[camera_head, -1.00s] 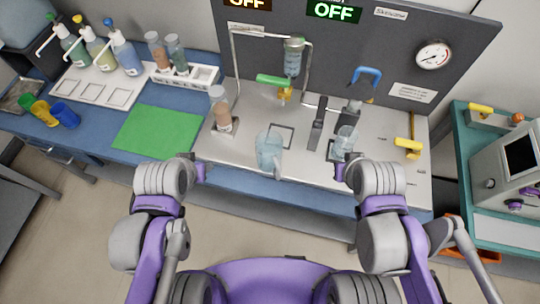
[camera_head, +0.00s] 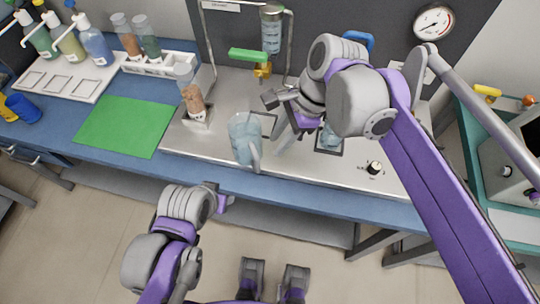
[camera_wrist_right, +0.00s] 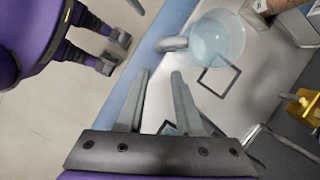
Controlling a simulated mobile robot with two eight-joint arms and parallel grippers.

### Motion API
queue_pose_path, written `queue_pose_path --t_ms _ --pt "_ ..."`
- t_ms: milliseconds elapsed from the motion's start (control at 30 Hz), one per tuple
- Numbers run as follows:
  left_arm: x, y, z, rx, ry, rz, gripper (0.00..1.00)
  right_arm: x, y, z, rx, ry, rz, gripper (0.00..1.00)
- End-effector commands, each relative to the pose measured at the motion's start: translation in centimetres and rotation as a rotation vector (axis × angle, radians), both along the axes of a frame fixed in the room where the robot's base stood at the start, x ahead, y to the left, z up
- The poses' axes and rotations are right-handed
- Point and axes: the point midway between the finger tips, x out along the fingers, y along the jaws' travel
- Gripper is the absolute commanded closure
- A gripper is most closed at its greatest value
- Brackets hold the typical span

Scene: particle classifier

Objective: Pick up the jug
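The jug (camera_head: 244,137) is a clear, pale-blue vessel with a handle. It stands upright on the steel worktop near its front edge, its handle toward the front. It also shows in the right wrist view (camera_wrist_right: 215,40), beyond and right of the fingertips, with the handle nearest to them. My right gripper (camera_head: 275,121) is to the right of the jug, apart from it. Its two fingers are spread with nothing between them in the right wrist view (camera_wrist_right: 160,75). My left gripper (camera_head: 222,197) is low in front of the bench, away from the jug; its fingers are not clear.
A bottle of brown grains (camera_head: 191,93) stands left of the jug. A green handle (camera_head: 248,55) is on the apparatus behind. A glass vessel (camera_head: 330,139) is partly hidden by my right arm. A green mat (camera_head: 125,127) lies clear at left.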

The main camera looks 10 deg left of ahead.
Motion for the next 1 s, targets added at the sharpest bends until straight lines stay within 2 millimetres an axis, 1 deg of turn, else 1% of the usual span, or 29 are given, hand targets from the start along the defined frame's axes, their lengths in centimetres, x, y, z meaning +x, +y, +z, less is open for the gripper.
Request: queue_pose_path --t_ms 33,167,300,400,667,800,900,1000 --pt "-0.1 0.0 -0.6 0.000 0.002 0.000 0.50 0.1 0.8 -0.3 0.002 0.029 -0.020 0.65" --pt "-0.1 0.0 -0.9 0.000 0.003 0.000 0.50 -0.1 1.8 -0.7 0.003 0.065 -0.054 0.65" --pt "-0.1 0.0 -1.1 0.000 0.003 0.000 0.50 -0.4 2.6 -2.7 0.002 0.065 -0.056 0.65" --pt "-0.1 0.0 -1.2 0.000 0.004 0.000 0.50 -0.6 3.1 -4.1 0.002 0.063 -0.056 0.65" --pt "-0.2 0.0 -1.5 0.000 0.005 0.000 0.50 -1.0 4.0 -6.0 0.002 0.062 -0.056 0.65" --pt "-0.2 0.0 -1.8 0.000 0.006 0.000 0.50 -1.7 5.0 -7.9 0.002 0.063 -0.055 0.65" --pt "-0.2 0.0 -2.0 0.000 0.006 0.000 0.50 -1.8 5.4 -9.1 0.002 0.063 -0.056 0.65" --pt "-0.2 0.0 -2.1 0.000 0.007 0.000 0.50 -1.9 5.6 -9.7 0.002 0.062 -0.056 0.65"
